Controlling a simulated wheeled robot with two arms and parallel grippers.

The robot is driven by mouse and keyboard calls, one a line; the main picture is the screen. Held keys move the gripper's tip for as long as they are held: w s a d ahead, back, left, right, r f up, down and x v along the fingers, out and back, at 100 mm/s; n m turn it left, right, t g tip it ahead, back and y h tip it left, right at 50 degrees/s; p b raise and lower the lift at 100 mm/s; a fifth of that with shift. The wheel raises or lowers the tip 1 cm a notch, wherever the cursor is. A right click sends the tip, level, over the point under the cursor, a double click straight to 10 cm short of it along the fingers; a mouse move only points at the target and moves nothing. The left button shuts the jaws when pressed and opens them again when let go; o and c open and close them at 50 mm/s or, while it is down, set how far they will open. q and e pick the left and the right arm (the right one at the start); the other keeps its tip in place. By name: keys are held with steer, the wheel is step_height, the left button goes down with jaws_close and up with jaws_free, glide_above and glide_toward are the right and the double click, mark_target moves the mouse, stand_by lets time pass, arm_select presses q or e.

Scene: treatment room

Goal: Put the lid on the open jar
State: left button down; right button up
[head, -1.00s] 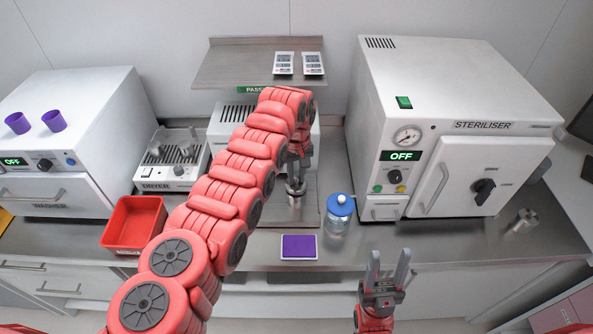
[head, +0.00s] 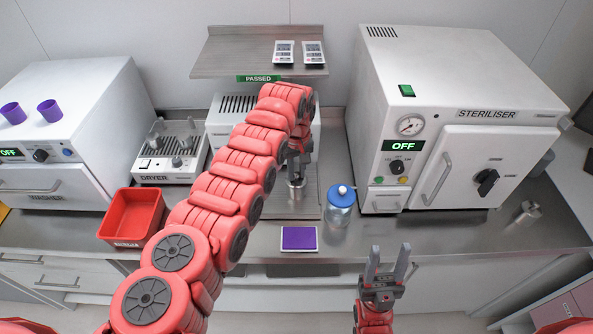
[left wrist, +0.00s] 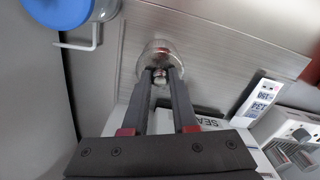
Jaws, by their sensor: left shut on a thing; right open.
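A glass jar (head: 340,216) with a blue lid (head: 341,196) stands upright on the counter left of the steriliser, and the lid sits on its top. The blue lid also shows at the upper left of the left wrist view (left wrist: 58,10). My left gripper (head: 297,172) is left of this jar and points down. In the left wrist view its fingers (left wrist: 161,76) are shut on the small knob of a round metallic thing (left wrist: 158,54). This thing is over the metal plate; its underside is hidden, so I cannot tell whether it touches. My right gripper (head: 387,262) is open and empty near the counter's front edge.
A purple pad (head: 299,238) lies at the counter's front. A red bin (head: 130,214) and the dryer (head: 168,165) are left. The steriliser (head: 465,120) blocks the back right. A small metal thing (head: 527,211) stands far right. A shelf (head: 235,50) hangs above.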

arm_select(q)
steer(key=shift+f+b, duration=0.2)
steer(key=shift+b, duration=0.45)
stand_by(1.4)
steer(key=shift+c, duration=0.7)
jaws_free()
steer(key=shift+r, duration=0.1)
steer(key=shift+r, duration=3.45)
steer(key=shift+c, duration=0.2)
jaws_close()
